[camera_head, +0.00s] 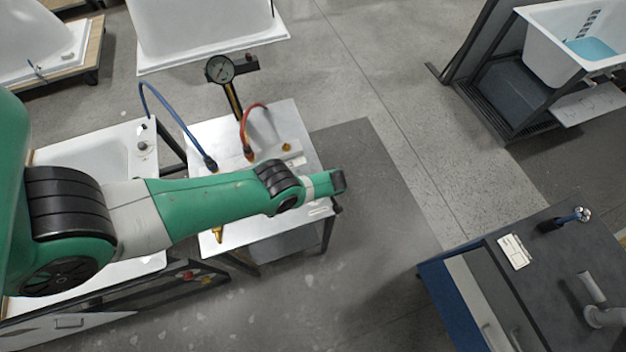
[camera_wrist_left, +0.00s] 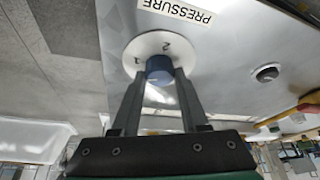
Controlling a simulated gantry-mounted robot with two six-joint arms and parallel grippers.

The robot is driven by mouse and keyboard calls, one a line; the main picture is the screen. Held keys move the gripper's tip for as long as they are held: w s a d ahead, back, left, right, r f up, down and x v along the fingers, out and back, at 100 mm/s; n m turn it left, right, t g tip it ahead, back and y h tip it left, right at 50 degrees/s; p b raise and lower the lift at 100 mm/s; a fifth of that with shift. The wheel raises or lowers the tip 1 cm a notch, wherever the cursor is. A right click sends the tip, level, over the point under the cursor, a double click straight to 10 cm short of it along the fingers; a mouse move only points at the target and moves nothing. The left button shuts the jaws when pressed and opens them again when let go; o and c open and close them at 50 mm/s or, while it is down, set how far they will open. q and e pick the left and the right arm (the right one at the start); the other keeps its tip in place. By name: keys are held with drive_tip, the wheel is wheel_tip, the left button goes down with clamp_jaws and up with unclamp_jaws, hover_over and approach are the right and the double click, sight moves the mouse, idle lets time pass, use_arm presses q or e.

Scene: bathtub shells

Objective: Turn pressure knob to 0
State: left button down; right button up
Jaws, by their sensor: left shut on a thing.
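The pressure knob (camera_wrist_left: 159,68) is a small blue cylinder on a round white dial (camera_wrist_left: 146,46) in the left wrist view. The numbers 1 and 2 show on the dial, beside a PRESSURE label (camera_wrist_left: 176,10). My left gripper (camera_wrist_left: 158,80) has its two dark fingers on either side of the knob and is shut on it. In the head view my green left arm reaches over the white metal table (camera_head: 285,120), and its wrist end (camera_head: 338,181) is at the table's right edge. The knob is hidden there. My right gripper is not in view.
A round pressure gauge (camera_head: 220,69) stands on a post behind the table. A blue hose (camera_head: 172,108) and a red hose (camera_head: 247,122) rise from the tabletop. A dark workbench (camera_head: 530,280) stands at lower right. The floor between is clear.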

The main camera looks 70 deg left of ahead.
use_arm(q)
drive_tip(key=shift+c, duration=2.1)
unclamp_jaws()
drive_tip(key=shift+r, duration=0.1)
drive_tip(key=p+v, duration=1)
drive_tip(key=v, duration=0.1)
drive_tip(key=shift+r, duration=0.25)
drive_tip(key=shift+d, duration=0.1)
